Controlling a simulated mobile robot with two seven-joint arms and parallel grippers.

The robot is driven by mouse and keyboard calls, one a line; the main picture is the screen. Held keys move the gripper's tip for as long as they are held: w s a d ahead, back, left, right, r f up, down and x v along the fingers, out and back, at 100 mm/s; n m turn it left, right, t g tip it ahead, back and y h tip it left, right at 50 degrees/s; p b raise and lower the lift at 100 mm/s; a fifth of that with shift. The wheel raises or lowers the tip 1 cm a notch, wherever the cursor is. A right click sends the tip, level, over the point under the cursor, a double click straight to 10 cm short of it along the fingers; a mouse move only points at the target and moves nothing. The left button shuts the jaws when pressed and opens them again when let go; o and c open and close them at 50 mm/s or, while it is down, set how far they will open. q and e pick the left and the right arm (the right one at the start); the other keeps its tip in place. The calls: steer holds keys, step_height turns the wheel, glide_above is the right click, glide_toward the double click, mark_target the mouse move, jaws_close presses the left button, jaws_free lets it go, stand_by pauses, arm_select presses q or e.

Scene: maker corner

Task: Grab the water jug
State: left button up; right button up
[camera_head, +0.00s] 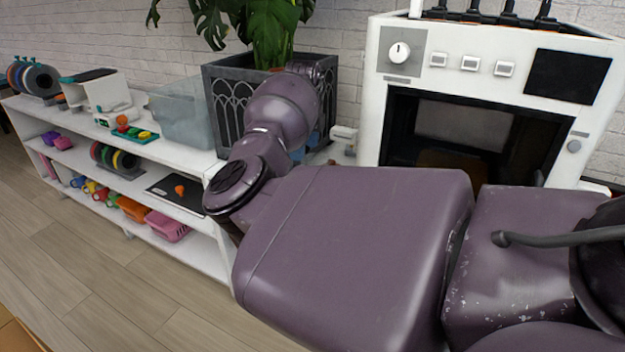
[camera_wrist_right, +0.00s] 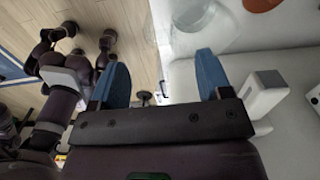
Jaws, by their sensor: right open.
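A white block-like object (camera_wrist_right: 265,92) is just right of the right-hand fingertip. My left gripper does not show.
A white shelf unit (camera_head: 180,155) along the wall holds spools (camera_head: 38,80), a clear bin (camera_head: 183,112) and several small bins. A dark planter (camera_head: 232,92) with a plant stands beside a white oven-like machine (camera_head: 398,90). The wooden floor (camera_head: 75,265) at left is clear.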

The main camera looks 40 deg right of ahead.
step_height(320, 180, down, 3)
steer(key=shift+r, duration=0.1)
steer(key=shift+f, duration=0.3)
steer(key=f, duration=0.1)
steer(key=f+b, duration=0.1)
steer(key=f, duration=0.1)
steer(key=s+f, duration=0.1)
steer(key=shift+a+f, duration=0.15)
steer(key=shift+f, duration=0.25)
steer(key=shift+r, duration=0.1)
steer(key=shift+c, duration=0.7)
steer(key=c, duration=1)
steer(key=shift+c, duration=0.2)
